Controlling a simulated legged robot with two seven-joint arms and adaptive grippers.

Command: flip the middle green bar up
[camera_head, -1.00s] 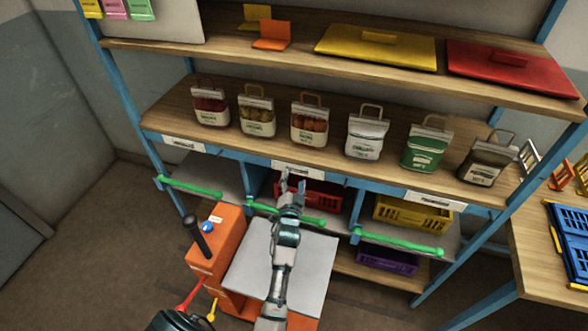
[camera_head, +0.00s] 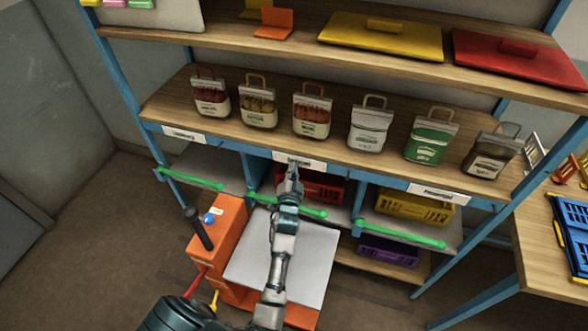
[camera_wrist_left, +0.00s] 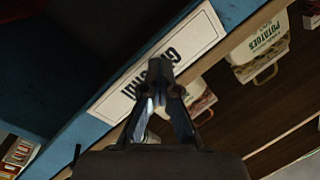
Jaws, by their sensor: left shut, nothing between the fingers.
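The middle green bar (camera_head: 312,212) runs across the front of the middle bay, low and nearly level, with my left forearm crossing in front of part of it. My left gripper (camera_head: 293,170) is shut and empty, above the bar and in front of the white label (camera_head: 314,164) on the shelf edge. In the left wrist view the shut fingers (camera_wrist_left: 160,72) are over the label (camera_wrist_left: 200,40). Whether they touch it I cannot tell. The left green bar (camera_head: 190,180) and right green bar (camera_head: 400,234) are also low. My right gripper is not in view.
Several sacks (camera_head: 370,130) stand on the shelf above the label. A red crate (camera_head: 325,187) sits behind the middle bar and a yellow crate (camera_head: 412,208) in the right bay. An orange cart (camera_head: 230,235) with a grey top (camera_head: 310,255) stands below.

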